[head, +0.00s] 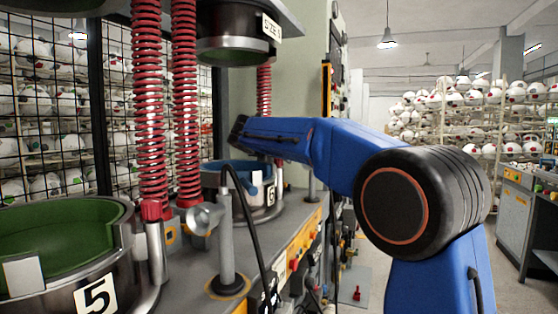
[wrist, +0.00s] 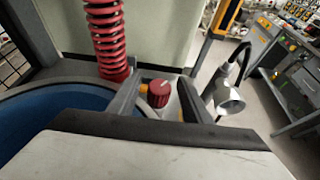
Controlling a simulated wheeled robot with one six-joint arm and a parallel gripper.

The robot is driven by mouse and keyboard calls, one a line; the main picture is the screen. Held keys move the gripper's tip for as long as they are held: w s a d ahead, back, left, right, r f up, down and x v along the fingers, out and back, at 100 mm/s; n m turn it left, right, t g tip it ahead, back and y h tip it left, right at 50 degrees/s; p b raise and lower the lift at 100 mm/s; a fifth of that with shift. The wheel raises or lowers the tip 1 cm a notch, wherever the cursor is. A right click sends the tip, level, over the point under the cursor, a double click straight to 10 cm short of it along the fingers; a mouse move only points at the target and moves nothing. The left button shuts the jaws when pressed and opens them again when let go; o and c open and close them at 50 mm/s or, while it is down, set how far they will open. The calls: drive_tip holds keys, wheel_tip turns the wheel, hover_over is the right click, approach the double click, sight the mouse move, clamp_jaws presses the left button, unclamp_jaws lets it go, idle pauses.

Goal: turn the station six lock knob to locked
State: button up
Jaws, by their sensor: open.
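The red lock knob (wrist: 159,94) of what looks like station six shows in the wrist view, with a small pale mark on its top. It stands beside the blue-lined mould (wrist: 60,115), which also shows in the head view (head: 212,172). My gripper (wrist: 160,80) is open, with one grey finger on each side of the knob in the picture. I cannot tell whether the fingers touch it or are still above it. In the head view my blue arm reaches over this station, and the gripper and the knob cannot be made out there.
A silver-headed post (wrist: 229,101) with a black cable stands right of the knob. A red spring (wrist: 105,35) rises behind it. Nearer in the head view are the green-lined station five mould (head: 65,235), its red knob (head: 151,210) and another silver-headed post (head: 226,245).

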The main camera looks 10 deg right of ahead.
drive_tip(key=shift+w+d+f, duration=0.1)
drive_tip(key=shift+w+d, duration=0.05)
drive_tip(key=c, duration=1.1)
drive_tip(key=shift+o, duration=0.2)
drive_tip(key=shift+m+h, duration=0.3)
drive_tip(key=m+g+h, duration=0.2)
drive_tip(key=m+g, duration=0.1)
drive_tip(key=g, duration=0.1)
drive_tip(key=shift+f+m+h, duration=0.1)
drive_tip(key=shift+m+h, duration=0.3)
drive_tip(key=shift+m+g+h, duration=1)
drive_tip(key=shift+m+g, duration=1.2)
drive_tip(key=shift+g, duration=0.4)
